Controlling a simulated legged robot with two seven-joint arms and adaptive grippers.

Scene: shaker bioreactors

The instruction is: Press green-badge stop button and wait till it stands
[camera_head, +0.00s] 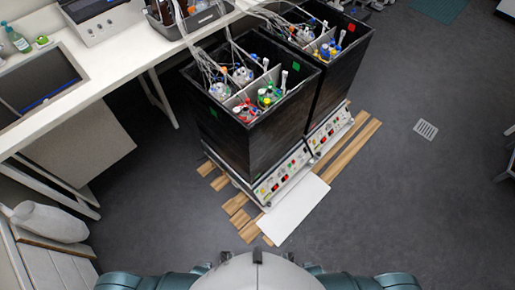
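Two black open-topped shaker boxes stand side by side on white control units. The nearer shaker box (250,140) carries a green badge (296,56) on its wall, and another green patch (213,112) shows on its left side. Individual buttons are too small to tell apart. Neither of my grippers is in view.
Wooden slats (350,150) lie under the units. A white plate (293,209) extends from the nearer panel over the floor. A white bench (130,50) with a sink stands left. Tubes run from it to the boxes. The grey floor at right is clear around a drain (426,130).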

